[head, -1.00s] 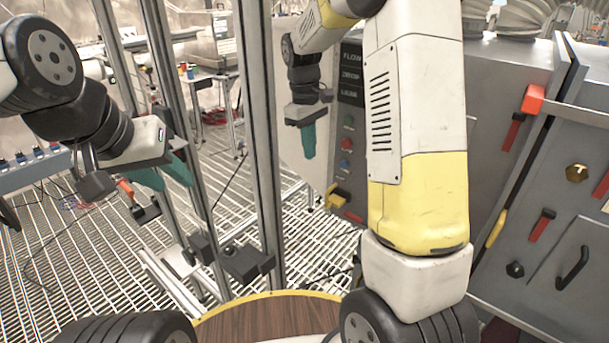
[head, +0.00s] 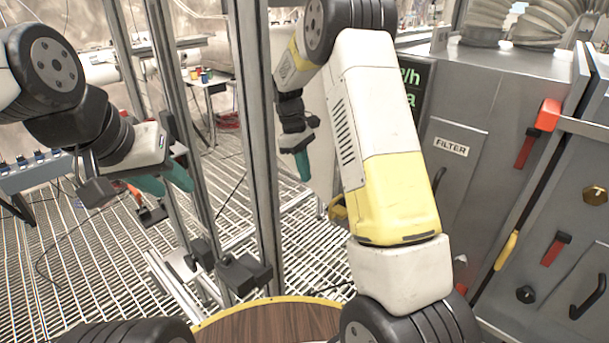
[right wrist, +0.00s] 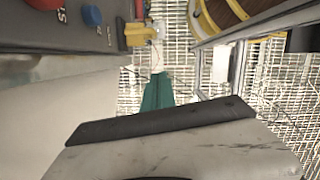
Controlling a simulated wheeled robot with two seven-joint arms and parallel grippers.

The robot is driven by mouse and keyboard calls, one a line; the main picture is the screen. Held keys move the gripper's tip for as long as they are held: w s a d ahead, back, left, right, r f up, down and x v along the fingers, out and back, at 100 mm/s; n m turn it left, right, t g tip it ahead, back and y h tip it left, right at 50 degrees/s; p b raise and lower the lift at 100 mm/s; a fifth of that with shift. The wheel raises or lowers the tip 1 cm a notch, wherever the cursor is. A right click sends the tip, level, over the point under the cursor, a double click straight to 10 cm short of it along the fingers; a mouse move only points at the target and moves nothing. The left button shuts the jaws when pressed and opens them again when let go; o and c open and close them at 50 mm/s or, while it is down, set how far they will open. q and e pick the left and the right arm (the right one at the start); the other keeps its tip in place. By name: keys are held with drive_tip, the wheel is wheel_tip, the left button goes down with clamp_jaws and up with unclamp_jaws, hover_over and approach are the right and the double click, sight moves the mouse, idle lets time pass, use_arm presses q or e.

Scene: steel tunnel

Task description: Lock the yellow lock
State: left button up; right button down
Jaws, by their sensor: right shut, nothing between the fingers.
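A yellow lock-like piece (head: 338,208) sits low at the grey cabinet's left side, partly hidden behind my right arm in the head view. A yellow part, apparently the same one, shows in the right wrist view (right wrist: 141,35), at the edge of a panel with red and blue buttons. My right gripper (head: 303,168) has its teal fingers together and empty, pointing down, a little above and left of the yellow piece. Its fingers show in the right wrist view (right wrist: 157,92), apart from the yellow part. My left gripper (head: 165,182) is off to the left, its teal fingers apart and empty.
Another yellow handle (head: 506,250) and a red handle (head: 547,115) are on the grey cabinet (head: 460,125) at right. Metal posts (head: 250,130) stand between my grippers. A round wooden top (head: 270,322) is in front. Grating floor lies open at left.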

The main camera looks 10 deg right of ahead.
drive_tip(key=s+d+f, duration=0.4)
drive_tip(key=f, duration=0.4)
drive_tip(key=shift+d+f, duration=0.25)
drive_tip(key=shift+d, duration=0.1)
drive_tip(key=shift+s+d, duration=0.55)
drive_tip(key=shift+s, duration=0.2)
drive_tip(key=shift+s+d, duration=0.55)
drive_tip(key=shift+s, duration=0.2)
drive_tip(key=v, duration=0.8)
drive_tip(key=shift+w, duration=0.15)
